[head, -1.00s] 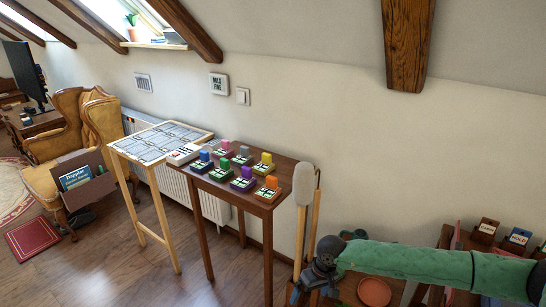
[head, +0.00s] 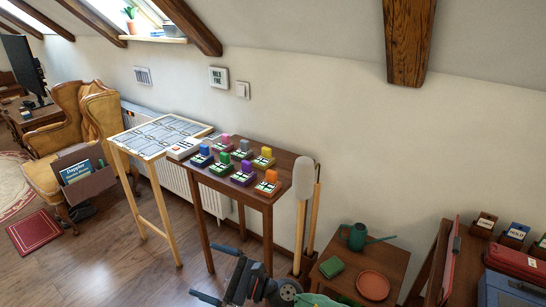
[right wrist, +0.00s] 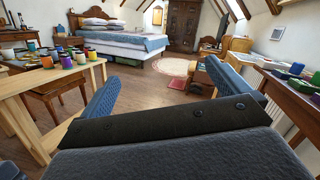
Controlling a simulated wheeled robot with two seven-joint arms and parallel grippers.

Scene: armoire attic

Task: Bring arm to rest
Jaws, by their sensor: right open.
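My right gripper (head: 214,274) is low in the head view, at the bottom edge, in front of the brown wooden table. Its two blue fingers are spread apart with nothing between them. In the right wrist view the open fingers (right wrist: 170,90) frame bare floor and a distant bed. My left gripper is in neither view.
The brown table (head: 283,165) holds several coloured blocks on small bases. A pale table (head: 118,146) with a gridded top stands left of it. A low stool (head: 395,262) carries a watering can (head: 357,236) and a terracotta saucer (head: 373,285). Floor (head: 125,265) at front left is clear.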

